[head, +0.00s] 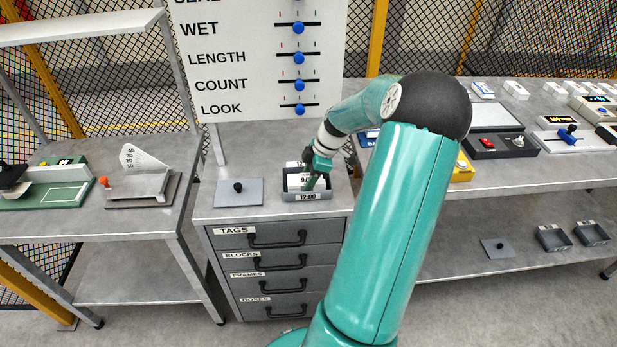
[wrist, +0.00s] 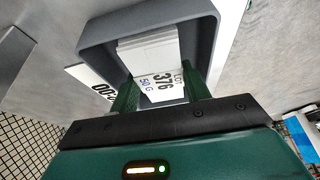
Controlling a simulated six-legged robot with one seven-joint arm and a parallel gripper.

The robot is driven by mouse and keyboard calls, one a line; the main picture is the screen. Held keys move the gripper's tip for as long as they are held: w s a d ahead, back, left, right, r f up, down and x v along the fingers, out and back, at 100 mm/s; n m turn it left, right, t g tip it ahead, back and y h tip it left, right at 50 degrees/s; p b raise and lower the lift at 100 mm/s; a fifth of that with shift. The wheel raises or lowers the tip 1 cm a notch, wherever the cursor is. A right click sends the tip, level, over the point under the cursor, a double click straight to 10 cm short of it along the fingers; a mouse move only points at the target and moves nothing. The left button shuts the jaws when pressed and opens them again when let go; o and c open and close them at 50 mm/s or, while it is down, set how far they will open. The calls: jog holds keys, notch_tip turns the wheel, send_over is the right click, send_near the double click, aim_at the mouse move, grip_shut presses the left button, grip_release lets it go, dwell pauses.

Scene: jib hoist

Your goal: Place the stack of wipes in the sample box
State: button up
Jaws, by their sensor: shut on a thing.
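The sample box is a small open grey box (head: 318,196) with a "12:00" label, on top of the drawer cabinet; its grey wall (wrist: 97,35) also shows in the wrist view. The white stack of wipes (wrist: 148,50) is within the box's walls; whether it rests on the floor cannot be told. A printed "LOT 376 50 G" face shows between my fingers. My gripper (wrist: 161,84) is shut on the stack, one green finger on each side. In the head view my gripper (head: 316,174) reaches down into the box and partly hides the contents.
A grey plate with a black knob (head: 238,190) lies left of the box on the cabinet (head: 275,240). A white slider board (head: 260,60) stands behind. Benches with devices flank both sides. Small grey trays (head: 552,238) sit on the right lower shelf.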

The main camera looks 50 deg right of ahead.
jog(key=shift+f, duration=0.1)
jog(key=o, duration=0.8)
